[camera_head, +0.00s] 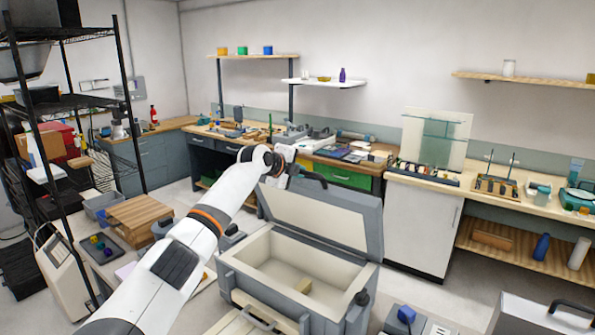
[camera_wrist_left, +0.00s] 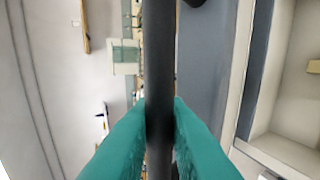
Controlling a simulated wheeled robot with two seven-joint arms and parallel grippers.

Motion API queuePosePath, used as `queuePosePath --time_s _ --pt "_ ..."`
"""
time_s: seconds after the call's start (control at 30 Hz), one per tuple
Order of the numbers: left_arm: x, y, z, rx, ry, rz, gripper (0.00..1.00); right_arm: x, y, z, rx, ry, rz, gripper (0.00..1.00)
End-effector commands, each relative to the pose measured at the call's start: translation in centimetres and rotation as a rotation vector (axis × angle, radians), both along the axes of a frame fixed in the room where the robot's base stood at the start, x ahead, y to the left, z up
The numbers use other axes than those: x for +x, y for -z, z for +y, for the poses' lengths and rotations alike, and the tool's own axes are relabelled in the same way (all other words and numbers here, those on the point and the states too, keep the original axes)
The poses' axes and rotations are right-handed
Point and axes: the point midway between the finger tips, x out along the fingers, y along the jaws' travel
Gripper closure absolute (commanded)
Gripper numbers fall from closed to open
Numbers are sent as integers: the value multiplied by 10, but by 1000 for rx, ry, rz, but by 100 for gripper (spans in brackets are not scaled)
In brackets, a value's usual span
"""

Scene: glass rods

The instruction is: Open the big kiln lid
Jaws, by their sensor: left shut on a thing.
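The big kiln (camera_head: 235,280) is a grey box with a cream lining, standing in the front middle of the head view. Its lid (camera_head: 318,218) is raised and leans up at the back, so the cream inside of lid and chamber shows. My left gripper (camera_head: 291,174) is at the lid's top left edge, by the dark lid handle (camera_head: 314,178). In the left wrist view the teal fingers (camera_wrist_left: 160,125) are shut on the black bar of the handle (camera_wrist_left: 159,60). The fingertips are too small to make out in the head view. My right gripper is out of view.
A small beige block (camera_head: 304,285) lies in the chamber. A white cabinet (camera_head: 424,228) and benches stand behind the lid. A black wire rack (camera_head: 125,90) stands at left. A smaller grey box with a black handle (camera_head: 540,316) is at bottom right.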

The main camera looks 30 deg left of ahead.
Motion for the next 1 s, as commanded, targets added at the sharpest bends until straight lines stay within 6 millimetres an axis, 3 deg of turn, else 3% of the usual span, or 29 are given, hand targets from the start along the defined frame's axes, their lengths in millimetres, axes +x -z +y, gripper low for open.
queuePosePath --time_s 0.2,0.23,0.33,0.73,1.0 --pt "0 4 -1 -2 1 7 100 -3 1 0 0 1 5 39" --pt "0 4 -1 -2 1 7 82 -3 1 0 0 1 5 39" --pt "0 3 -1 -2 1 6 67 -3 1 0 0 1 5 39" --pt "-5 0 1 0 1 0 67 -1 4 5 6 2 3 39" --pt "-38 -13 4 3 1 -1 67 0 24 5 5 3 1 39"
